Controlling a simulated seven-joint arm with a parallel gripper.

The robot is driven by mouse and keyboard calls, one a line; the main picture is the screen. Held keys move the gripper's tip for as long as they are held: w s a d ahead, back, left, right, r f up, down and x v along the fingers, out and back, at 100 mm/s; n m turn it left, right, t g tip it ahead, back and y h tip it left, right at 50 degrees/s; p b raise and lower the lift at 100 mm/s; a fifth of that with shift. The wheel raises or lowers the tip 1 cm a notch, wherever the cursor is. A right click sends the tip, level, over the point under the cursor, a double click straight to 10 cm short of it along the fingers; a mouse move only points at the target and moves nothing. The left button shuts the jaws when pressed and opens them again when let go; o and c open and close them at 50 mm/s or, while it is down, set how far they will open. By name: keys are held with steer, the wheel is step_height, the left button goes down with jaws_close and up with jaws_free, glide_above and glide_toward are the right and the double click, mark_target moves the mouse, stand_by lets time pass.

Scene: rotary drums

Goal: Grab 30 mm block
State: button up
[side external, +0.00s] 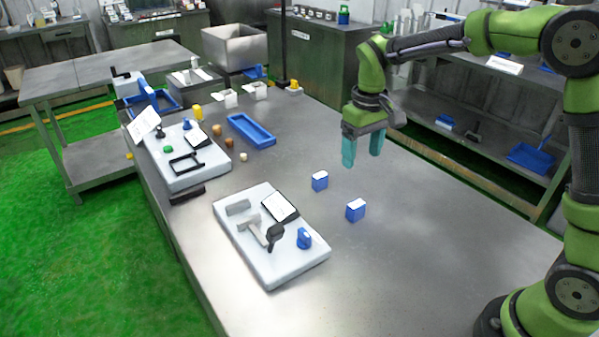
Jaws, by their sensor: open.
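Two small blue blocks with white tops stand on the metal table. One block (320,181) is nearer the middle of the table, and the other block (355,210) is a little to the right and closer to the camera. They look alike in size, and I cannot tell which one is 30 mm. My gripper (361,160) has teal fingers, points down and is open and empty. It hangs above the table, up and to the right of the first block, apart from both blocks.
A white tray (285,270) with grey parts and a blue piece lies left of the blocks. Another white tray (205,178) and an empty blue tray (251,131) lie farther back. Small brown, yellow and green pieces stand near them. The table (420,260) is clear right of the blocks.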

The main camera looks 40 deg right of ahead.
mark_target(357, 204)
steer(key=f, duration=1.6)
steer(key=shift+s+f, duration=0.25)
steer(key=c, duration=1.1)
